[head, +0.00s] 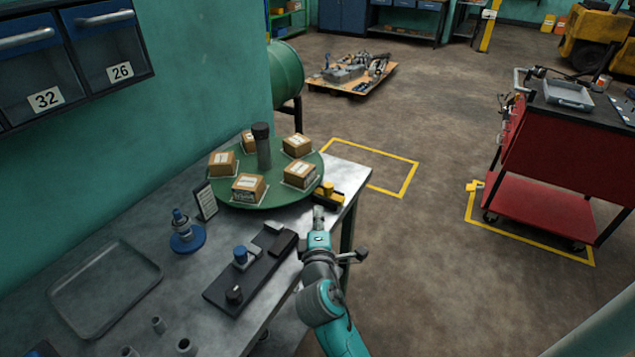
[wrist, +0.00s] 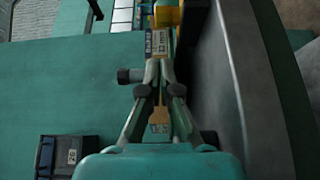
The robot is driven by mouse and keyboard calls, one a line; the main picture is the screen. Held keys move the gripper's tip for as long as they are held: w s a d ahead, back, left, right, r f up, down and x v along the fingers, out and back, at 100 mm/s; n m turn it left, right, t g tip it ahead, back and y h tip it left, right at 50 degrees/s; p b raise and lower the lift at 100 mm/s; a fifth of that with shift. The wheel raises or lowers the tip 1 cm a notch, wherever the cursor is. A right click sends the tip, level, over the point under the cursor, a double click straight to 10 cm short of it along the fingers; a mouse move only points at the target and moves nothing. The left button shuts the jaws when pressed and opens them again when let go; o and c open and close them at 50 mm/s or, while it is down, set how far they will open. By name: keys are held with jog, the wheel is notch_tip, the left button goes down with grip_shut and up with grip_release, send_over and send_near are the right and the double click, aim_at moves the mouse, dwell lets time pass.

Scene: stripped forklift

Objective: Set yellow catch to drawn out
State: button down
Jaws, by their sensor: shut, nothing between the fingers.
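The yellow catch (head: 327,188) sits on a dark base at the right edge of the workbench, beside the green turntable. In the wrist view a yellow block (wrist: 167,14), apparently the catch, shows at the top, just beyond the fingertips. My gripper (head: 318,212) is just in front of the catch, over the bench's right edge. In the wrist view my gripper (wrist: 158,62) has its fingers together with nothing held. I cannot tell whether the fingertips touch the catch. The catch's far side and its exact slide position are hidden.
The green turntable (head: 232,195) carries several boxes and a dark central post. A black fixture (head: 222,294) with knobs lies left of my arm. A small sign (head: 205,200), a blue-based stand (head: 187,240) and a grey tray (head: 100,300) are further left.

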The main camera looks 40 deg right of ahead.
aim_at(328, 190)
jog(key=x, duration=1)
jog(key=shift+s, duration=0.1)
dwell(0.4)
jog(key=shift+s+d, duration=0.25)
jog(key=shift+s, duration=0.4)
jog(key=shift+s+d, duration=0.25)
jog(key=shift+s, duration=0.45)
